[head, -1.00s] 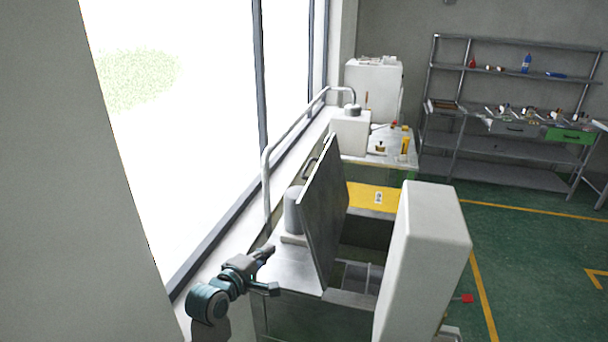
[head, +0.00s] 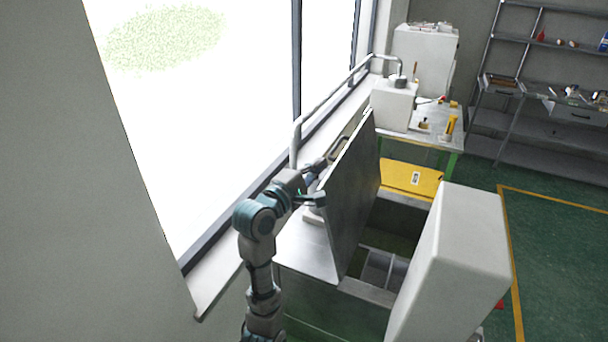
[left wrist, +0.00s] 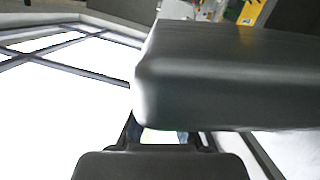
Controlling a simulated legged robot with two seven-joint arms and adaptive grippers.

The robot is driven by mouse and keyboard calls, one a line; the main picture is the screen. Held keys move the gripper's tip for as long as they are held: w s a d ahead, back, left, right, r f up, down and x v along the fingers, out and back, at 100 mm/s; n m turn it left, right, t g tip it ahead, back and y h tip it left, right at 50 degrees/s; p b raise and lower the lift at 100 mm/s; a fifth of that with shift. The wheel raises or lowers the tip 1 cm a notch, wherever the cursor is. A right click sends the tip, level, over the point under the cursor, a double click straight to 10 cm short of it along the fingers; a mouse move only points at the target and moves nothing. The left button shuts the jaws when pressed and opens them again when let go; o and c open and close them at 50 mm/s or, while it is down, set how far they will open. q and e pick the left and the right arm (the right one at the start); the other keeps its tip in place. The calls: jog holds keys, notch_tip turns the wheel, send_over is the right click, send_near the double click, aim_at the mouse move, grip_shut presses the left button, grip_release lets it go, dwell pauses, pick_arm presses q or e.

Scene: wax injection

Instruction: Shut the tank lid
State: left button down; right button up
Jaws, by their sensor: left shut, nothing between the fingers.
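The tank lid (head: 352,195) is a flat grey metal panel. In the head view it stands open, steeply tilted, at the left side of the tank (head: 368,292). The tank's opening is uncovered and shows a dark inside with grey dividers. A handle (head: 341,146) shows at the lid's upper left edge. My left gripper (head: 320,182) is shut and empty, at the window side of the lid, close to its back face. I cannot tell whether it touches the lid. In the left wrist view a large dark slab fills the upper right; what it is remains unclear. My right gripper is out of view.
A white box-shaped housing (head: 460,255) stands right of the tank opening. A metal pipe (head: 325,108) runs along the window sill. A yellow panel (head: 410,178) and a table with a white box (head: 393,105) lie behind. Green floor is free at right.

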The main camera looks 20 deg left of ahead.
pick_arm(q)
jog(key=d+p, duration=0.1)
jog(key=d, duration=0.1)
jog(key=w+d+r+m+p, duration=0.1)
jog(key=d, duration=0.2)
jog(key=d+r+m+p, duration=0.1)
jog(key=d, duration=0.1)
jog(key=shift+w+d+g+p, duration=0.15)
jog(key=shift+d+g+p, duration=0.1)
jog(key=shift+g+p, duration=0.15)
jog(key=d+m+p, duration=0.4)
jog(key=d+p, duration=0.1)
jog(key=d, duration=0.4)
jog(key=shift+s+d+f+g, duration=0.25)
jog(key=shift+d+f+g, duration=0.05)
jog(key=shift+f+g, duration=0.1)
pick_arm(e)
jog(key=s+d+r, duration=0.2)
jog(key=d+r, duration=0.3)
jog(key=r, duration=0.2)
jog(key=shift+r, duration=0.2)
pick_arm(q)
jog(key=shift+a, duration=0.2)
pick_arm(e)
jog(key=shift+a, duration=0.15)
